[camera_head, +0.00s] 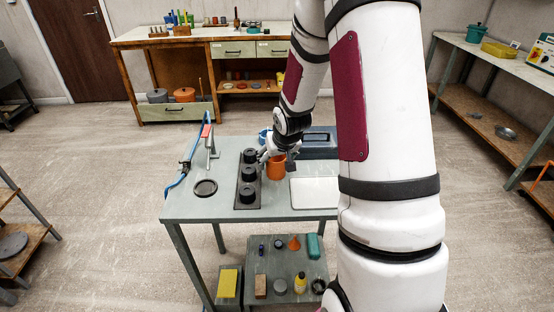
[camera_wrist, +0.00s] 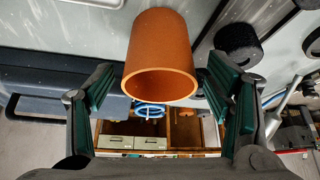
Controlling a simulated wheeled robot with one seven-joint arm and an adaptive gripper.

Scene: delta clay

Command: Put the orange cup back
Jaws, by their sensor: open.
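The orange cup (camera_head: 276,168) is at the grey table, just right of a dark rack (camera_head: 239,196) that holds three black round pieces (camera_head: 248,174). My gripper (camera_head: 270,154) is at the cup's upper left in the head view. In the wrist view my gripper (camera_wrist: 162,84) is open, with one green-padded finger on each side of the orange cup (camera_wrist: 158,40). A gap shows between the cup and the fingers. The cup's open mouth faces the camera and it looks empty. I cannot tell whether its base touches the table.
A white board (camera_head: 313,193) lies right of the cup, partly behind my arm. A blue-grey box (camera_head: 318,142) stands behind. A black disc (camera_head: 205,188) and a blue hose (camera_head: 184,168) are at the left.

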